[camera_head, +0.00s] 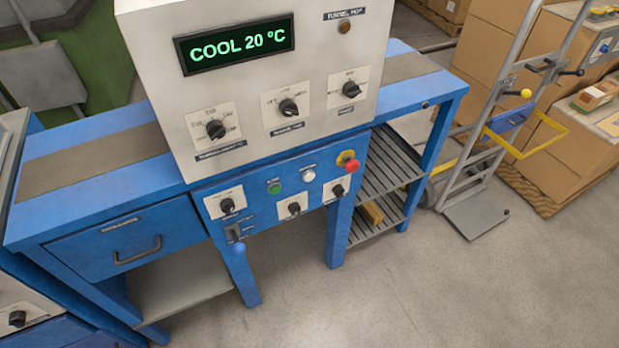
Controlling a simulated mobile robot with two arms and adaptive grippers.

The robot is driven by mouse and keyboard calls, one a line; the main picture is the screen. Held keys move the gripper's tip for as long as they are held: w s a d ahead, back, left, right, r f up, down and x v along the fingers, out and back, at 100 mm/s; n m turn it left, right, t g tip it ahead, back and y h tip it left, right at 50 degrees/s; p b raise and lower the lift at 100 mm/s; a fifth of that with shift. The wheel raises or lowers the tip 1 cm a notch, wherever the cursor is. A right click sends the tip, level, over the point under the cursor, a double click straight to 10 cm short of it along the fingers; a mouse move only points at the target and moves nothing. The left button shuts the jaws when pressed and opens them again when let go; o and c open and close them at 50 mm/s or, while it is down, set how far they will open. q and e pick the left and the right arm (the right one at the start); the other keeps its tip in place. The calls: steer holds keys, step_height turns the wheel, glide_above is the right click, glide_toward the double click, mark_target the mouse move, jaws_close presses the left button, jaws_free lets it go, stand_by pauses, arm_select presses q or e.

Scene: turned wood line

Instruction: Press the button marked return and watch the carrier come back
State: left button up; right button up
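The blue front panel (260,215) of the machine carries a green button (274,188), a white button (308,175) and a red mushroom button (351,166) on a yellow base. The small labels by the buttons are too blurred to read, so I cannot tell which one is marked return. The display (235,44) above reads "COOL 20 ºC". I cannot make out a carrier on the machine. Neither of my grippers is in view.
Black rotary knobs (288,107) sit on the white cabinet and blue panel. A lever with a blue ball (239,248) sticks out below. A drawer (128,247) is shut at left. A hand truck (480,175) and cardboard boxes (500,55) stand right. The floor (440,285) in front is clear.

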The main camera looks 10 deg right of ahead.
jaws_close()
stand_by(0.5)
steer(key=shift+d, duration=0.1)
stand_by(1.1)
